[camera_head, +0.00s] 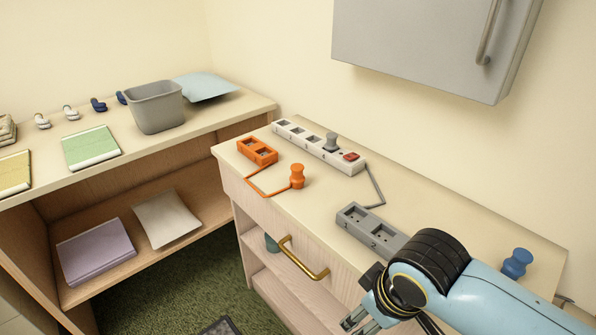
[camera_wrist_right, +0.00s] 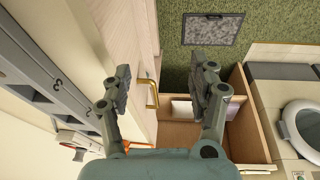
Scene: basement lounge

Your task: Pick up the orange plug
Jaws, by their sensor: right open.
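The orange plug (camera_head: 297,176) stands upright on the pale cabinet top (camera_head: 405,185) in the head view. An orange cord runs from it to the orange socket block (camera_head: 258,151) behind and to the left. My right gripper (camera_head: 362,316) is at the cabinet's front edge, right of the plug and nearer to me, well apart from it. In the right wrist view my right gripper (camera_wrist_right: 161,88) is open, with nothing between its fingers. I cannot make out the plug clearly in that view. My left gripper is not in view.
A white power strip (camera_head: 318,148) with a grey plug (camera_head: 331,141) lies behind the orange plug. A grey socket block (camera_head: 372,230) and a blue plug (camera_head: 516,262) are to the right. A brass handle (camera_head: 303,259) juts from the front. A grey wall cabinet (camera_head: 425,45) hangs above.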

